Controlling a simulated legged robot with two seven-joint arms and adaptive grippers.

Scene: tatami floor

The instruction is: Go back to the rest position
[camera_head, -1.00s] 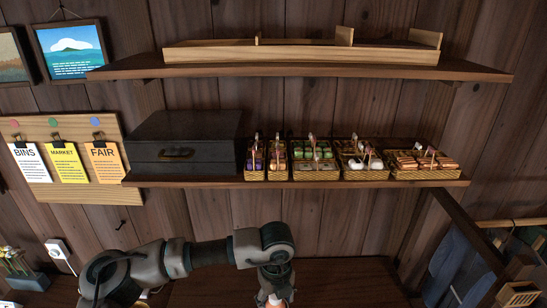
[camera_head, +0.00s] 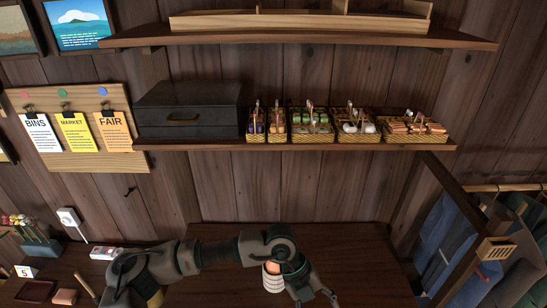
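My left arm comes in from the left across the dark wooden table (camera_head: 350,240). My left gripper (camera_head: 316,297) points down at the bottom of the head view, its fingers apart, with nothing seen between them. A white ribbed cup (camera_head: 272,283) with something orange in its top stands just left of the gripper, partly covered by my arm. The gripper looks apart from the cup. My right gripper is not in view.
A shelf (camera_head: 340,146) above holds a black box (camera_head: 188,108) and several small baskets (camera_head: 357,126). Small goods and a price card (camera_head: 26,271) are at the lower left. Clothes (camera_head: 450,245) hang on the right. The table right of my gripper looks clear.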

